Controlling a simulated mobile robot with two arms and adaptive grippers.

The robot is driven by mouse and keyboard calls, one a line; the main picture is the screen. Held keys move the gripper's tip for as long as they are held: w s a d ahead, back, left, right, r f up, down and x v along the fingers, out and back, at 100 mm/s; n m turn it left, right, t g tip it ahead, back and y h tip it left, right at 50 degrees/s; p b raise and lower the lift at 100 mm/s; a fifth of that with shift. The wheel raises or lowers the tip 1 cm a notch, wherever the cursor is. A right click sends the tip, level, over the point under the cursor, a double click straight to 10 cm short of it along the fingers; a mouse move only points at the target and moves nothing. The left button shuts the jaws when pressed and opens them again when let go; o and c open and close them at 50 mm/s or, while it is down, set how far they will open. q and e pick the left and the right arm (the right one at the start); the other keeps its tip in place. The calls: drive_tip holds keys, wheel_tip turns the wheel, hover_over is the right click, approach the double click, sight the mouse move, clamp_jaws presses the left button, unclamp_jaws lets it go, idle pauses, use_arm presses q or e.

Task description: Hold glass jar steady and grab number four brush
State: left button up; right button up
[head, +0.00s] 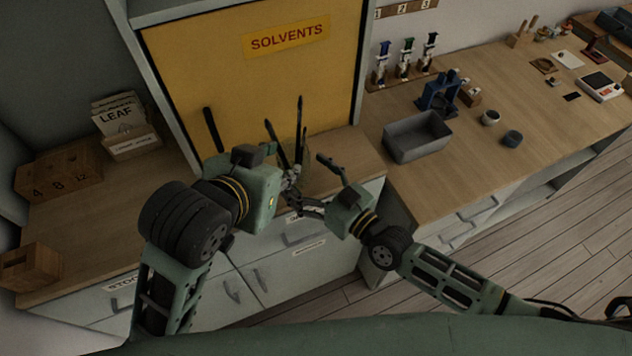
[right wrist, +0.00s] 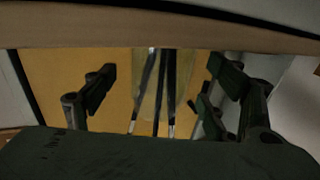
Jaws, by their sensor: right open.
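Several dark, slim brushes (head: 299,127) stand upright and fanned out in front of the yellow cabinet. Their numbers are not readable. In the right wrist view, brushes (right wrist: 161,92) and the translucent glass jar (right wrist: 184,72) show between the fingers. My right gripper (head: 323,184) comes in from the right, close to the jar. It is open, with nothing between its fingers touching them.
A yellow solvents cabinet (head: 255,85) stands behind. A leaf box (head: 130,145) and wooden numbered boxes (head: 60,176) are on the left bench. A grey tray (head: 417,138), a blue clamp-like stand (head: 438,95) and small pots (head: 490,118) are on the right bench.

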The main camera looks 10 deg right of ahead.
drive_tip(key=shift+x, duration=1.9)
drive_tip(key=shift+c, duration=0.4)
drive_tip(key=c, duration=1.4)
drive_tip(key=shift+o, duration=0.2)
